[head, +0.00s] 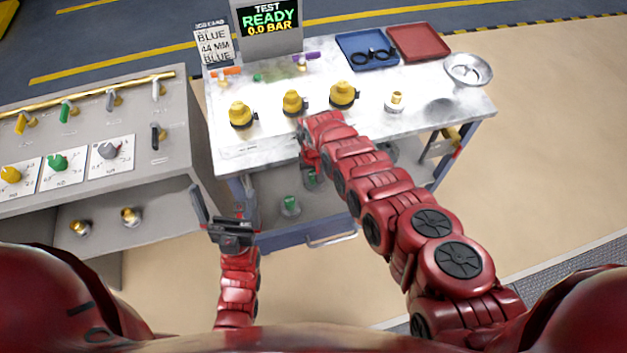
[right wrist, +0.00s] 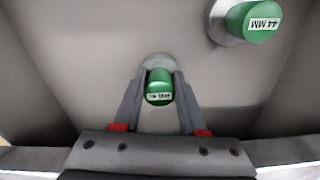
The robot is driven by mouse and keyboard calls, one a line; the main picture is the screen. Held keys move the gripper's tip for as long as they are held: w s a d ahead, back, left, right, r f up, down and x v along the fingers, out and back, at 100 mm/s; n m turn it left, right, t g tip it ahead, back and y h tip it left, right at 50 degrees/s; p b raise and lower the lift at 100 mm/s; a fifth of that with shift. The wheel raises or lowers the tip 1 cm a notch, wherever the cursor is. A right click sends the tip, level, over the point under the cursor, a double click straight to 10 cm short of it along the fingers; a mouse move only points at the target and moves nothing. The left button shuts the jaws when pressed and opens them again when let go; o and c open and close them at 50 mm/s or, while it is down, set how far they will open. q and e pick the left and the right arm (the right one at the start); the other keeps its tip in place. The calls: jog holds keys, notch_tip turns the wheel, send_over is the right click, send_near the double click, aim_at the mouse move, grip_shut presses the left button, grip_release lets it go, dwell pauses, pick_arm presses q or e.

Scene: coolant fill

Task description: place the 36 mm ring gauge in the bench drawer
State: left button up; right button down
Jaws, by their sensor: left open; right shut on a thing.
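The open bench drawer (head: 330,240) juts out below the front of the white bench. My right gripper (right wrist: 159,85) is shut on a green-handled gauge (right wrist: 159,88), inside or just over the drawer. Its label is inverted and too small to read surely. A pale round base shows behind the handle; I cannot tell whether it touches the drawer floor. A second green-handled gauge (right wrist: 253,22), labelled 44 MM, stands on its disc at the upper right; in the head view it is in the drawer (head: 290,204). My left gripper (head: 224,205) is open and empty, left of the drawer.
The bench top (head: 440,110) holds several yellow-knobbed fittings (head: 291,101), a blue tray (head: 366,50) with black rings, an empty red tray (head: 418,43) and a silver bowl (head: 468,69). A grey cabinet (head: 180,130) stands left. Floor right of the bench is clear.

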aim_at(314, 172)
jog(key=shift+s+f+b, duration=0.1)
jog(key=shift+f+b, duration=0.15)
jog(key=shift+b, duration=0.15)
jog(key=shift+s+f, duration=0.25)
jog(key=shift+f, duration=0.05)
jog(key=c, duration=0.7)
grip_release()
jog(key=shift+o, duration=1.2)
jog(key=shift+s+f, duration=0.1)
jog(key=shift+s, duration=0.05)
jog(key=shift+s+d+f, duration=0.1)
jog(key=shift+s+b, duration=0.1)
jog(key=shift+b, duration=0.2)
jog(key=shift+r+p, duration=0.35)
jog(key=shift+p, duration=0.15)
jog(key=r+p, duration=0.1)
jog(key=r, duration=0.1)
jog(key=w+r+p, duration=0.1)
jog(key=r+p, duration=0.1)
jog(key=shift+r, duration=0.3)
notch_tip(314, 172, up, 8)
jog(key=shift+r, duration=0.15)
